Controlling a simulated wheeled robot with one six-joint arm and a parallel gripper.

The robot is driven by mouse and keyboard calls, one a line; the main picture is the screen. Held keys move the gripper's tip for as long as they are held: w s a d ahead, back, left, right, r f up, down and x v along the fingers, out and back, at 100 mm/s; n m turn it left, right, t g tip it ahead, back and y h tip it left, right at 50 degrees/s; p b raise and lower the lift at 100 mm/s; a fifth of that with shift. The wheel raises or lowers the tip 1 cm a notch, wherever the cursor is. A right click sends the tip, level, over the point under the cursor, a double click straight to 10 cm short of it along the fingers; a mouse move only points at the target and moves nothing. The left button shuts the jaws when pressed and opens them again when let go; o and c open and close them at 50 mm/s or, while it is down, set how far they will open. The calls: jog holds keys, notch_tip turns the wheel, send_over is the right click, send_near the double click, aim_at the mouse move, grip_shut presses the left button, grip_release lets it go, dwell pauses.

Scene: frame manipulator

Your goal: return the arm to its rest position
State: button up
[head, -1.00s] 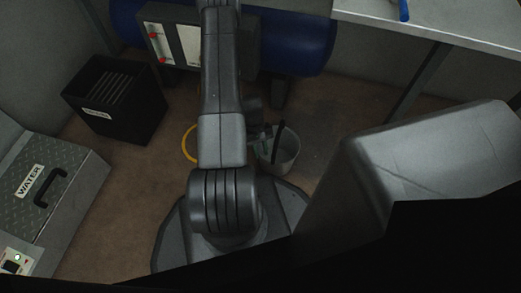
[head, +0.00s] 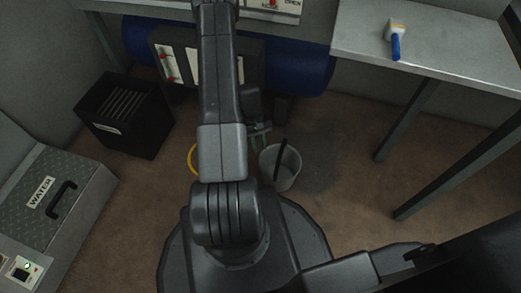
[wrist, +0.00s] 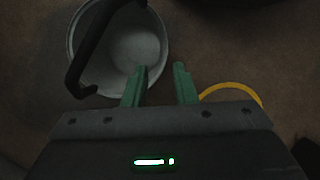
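My gripper (head: 260,136) hangs low over the floor, partly hidden behind my arm in the head view. In the wrist view its two green fingers (wrist: 160,84) are apart, with nothing between them. My arm (head: 220,90) reaches forward from its base. A pale bucket (head: 288,174) stands on the floor just right of my gripper. It also shows in the wrist view (wrist: 140,48), left of and beyond the fingers, with a black handle across its rim.
A yellow ring (head: 191,160) lies on the floor, partly hidden by my arm. A black slotted bin (head: 125,118) and a grey WATER box (head: 60,195) are at left. A blue tank (head: 310,65) is behind. A table (head: 440,55) with a blue-handled brush (head: 396,42) is at right.

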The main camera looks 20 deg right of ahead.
jog(key=shift+r, duration=0.1)
dwell(0.3)
jog(key=b+x, duration=0.5)
jog(key=x, duration=0.7)
jog(key=shift+f+b, duration=0.35)
notch_tip(320, 180, up, 3)
jog(key=shift+r+p, duration=0.15)
jog(key=shift+p, duration=0.75)
jog(key=shift+r, duration=0.5)
jog(key=shift+f, duration=0.15)
